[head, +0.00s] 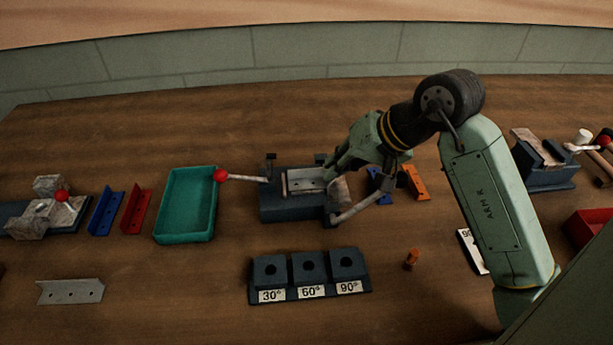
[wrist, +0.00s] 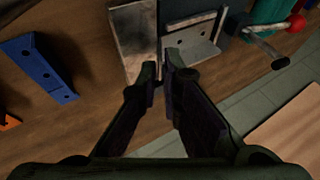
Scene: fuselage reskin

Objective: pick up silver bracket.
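One silver bracket (head: 306,180) with holes lies in the dark blue bending fixture (head: 290,208) at the middle of the table. It also shows in the wrist view (wrist: 198,50), just beyond my fingertips. Another silver bracket (head: 70,291) with holes lies on the table at the front left. My gripper (head: 331,176) is at the right end of the bracket in the fixture, in the head view. In the wrist view my fingers (wrist: 162,72) are close together with a narrow gap. Whether they hold the bracket's edge cannot be told.
A teal tray (head: 187,205) stands left of the fixture. The fixture's red-knobbed lever (head: 240,177) points left. Blue (head: 106,210) and red (head: 136,209) brackets lie further left. A block labelled 30°, 60°, 90° (head: 310,275) sits in front. An orange peg (head: 411,259) stands to its right.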

